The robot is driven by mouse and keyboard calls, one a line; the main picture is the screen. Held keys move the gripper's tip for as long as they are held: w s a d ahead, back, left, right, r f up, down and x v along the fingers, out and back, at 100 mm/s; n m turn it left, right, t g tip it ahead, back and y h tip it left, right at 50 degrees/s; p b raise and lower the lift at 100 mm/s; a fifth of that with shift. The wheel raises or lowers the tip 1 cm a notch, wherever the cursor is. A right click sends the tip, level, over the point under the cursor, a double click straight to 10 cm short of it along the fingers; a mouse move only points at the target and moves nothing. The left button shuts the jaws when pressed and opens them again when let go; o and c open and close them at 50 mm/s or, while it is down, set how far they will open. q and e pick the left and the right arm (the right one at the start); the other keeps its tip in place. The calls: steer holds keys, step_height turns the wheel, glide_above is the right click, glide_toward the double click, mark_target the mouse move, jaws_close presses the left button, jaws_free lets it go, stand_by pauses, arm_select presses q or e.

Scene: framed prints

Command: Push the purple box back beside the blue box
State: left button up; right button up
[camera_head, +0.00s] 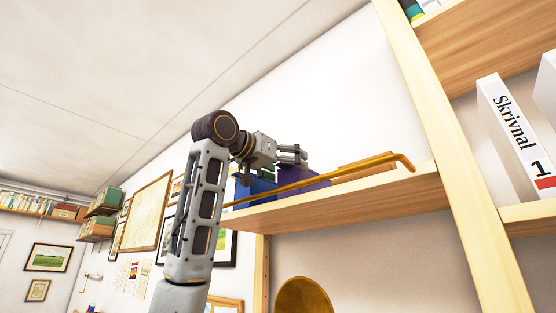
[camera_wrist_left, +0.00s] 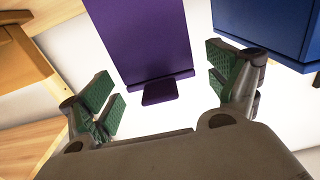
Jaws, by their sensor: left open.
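The purple box (camera_head: 313,181) stands on the wooden shelf (camera_head: 345,207), with the blue box (camera_head: 262,186) to its left. My left gripper (camera_head: 298,155) is over the purple box's top in the head view and hides part of it. In the left wrist view the purple box (camera_wrist_left: 145,38) shows ahead, between the open, green-padded fingers of my left gripper (camera_wrist_left: 162,76). The blue box (camera_wrist_left: 272,28) is at the upper right there. I cannot tell whether the gripper touches the purple box. My right gripper is not in view.
An orange-yellow hooked stick (camera_head: 345,172) runs along the shelf in front of the boxes. A wooden upright (camera_head: 450,150) stands to the right, with white binders (camera_head: 515,135) beyond it. A round golden object (camera_head: 303,297) is below the shelf.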

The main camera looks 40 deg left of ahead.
arm_select(q)
steer(key=shift+w, duration=0.6)
steer(key=c, duration=1.6)
steer(key=o, duration=1.6)
steer(key=shift+s, duration=0.15)
steer(key=s, duration=1.1)
steer(key=shift+s+a, duration=0.35)
steer(key=shift+a, duration=0.05)
